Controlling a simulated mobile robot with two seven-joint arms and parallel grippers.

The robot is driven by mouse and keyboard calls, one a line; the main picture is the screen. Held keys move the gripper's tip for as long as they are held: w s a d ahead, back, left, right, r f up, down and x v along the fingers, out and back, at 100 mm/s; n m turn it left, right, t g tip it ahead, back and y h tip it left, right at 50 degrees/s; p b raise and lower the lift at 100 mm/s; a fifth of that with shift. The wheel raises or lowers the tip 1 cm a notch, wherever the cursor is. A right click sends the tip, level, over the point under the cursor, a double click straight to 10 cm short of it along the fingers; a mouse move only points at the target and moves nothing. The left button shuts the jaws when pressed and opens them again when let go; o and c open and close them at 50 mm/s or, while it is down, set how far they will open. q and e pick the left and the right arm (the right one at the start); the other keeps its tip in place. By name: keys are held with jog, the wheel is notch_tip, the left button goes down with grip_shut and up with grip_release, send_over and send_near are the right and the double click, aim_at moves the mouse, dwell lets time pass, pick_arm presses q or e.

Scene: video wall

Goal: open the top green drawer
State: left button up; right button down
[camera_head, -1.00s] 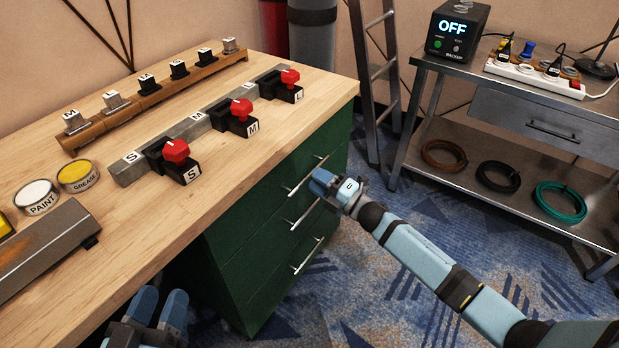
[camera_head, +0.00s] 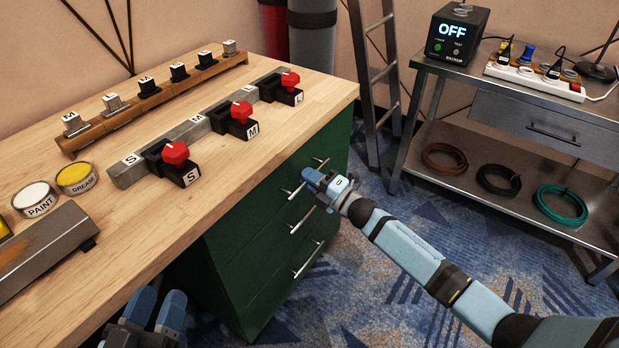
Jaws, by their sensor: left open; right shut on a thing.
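The green drawer unit (camera_head: 255,250) stands under the wooden workbench, with several drawers stacked on its right-hand face. The top drawer's metal handle (camera_head: 290,193) shows at both ends, and my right gripper (camera_head: 313,178) covers its middle. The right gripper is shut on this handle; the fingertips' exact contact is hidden. The top drawer looks closed or nearly closed. Lower handles (camera_head: 306,260) are free below the gripper. My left gripper (camera_head: 158,308) is open and empty at the bottom left, beside the bench's front edge.
The wooden bench top (camera_head: 250,160) carries red-knobbed clamps (camera_head: 241,112), a row of labelled blocks (camera_head: 148,85), and paint (camera_head: 36,198) and grease (camera_head: 76,178) tins. A metal table (camera_head: 440,75) with a lower shelf stands right. Carpet (camera_head: 400,300) is clear around my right arm.

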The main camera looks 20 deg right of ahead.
pick_arm(q)
jog(key=s+a+f+g+y+p, duration=0.2)
jog(key=a+f+g+y+p, duration=0.2)
jog(key=f+p, duration=0.3)
jog(key=shift+s+a+f+g+p, duration=0.3)
jog(key=shift+f+g, duration=0.5)
jog(key=shift+f, duration=1.05)
pick_arm(e)
jog(key=r+v, duration=0.3)
jog(key=v, duration=1.2)
jog(key=s+r+v, duration=0.1)
jog(key=r+v, duration=0.2)
jog(key=v, duration=1.2)
jog(key=shift+d, duration=0.55)
pick_arm(q)
jog(key=shift+w+a, duration=0.1)
jog(key=shift+a, duration=0.05)
pick_arm(e)
jog(key=shift+s+f, duration=0.1)
jog(key=c, duration=1.2)
grip_release()
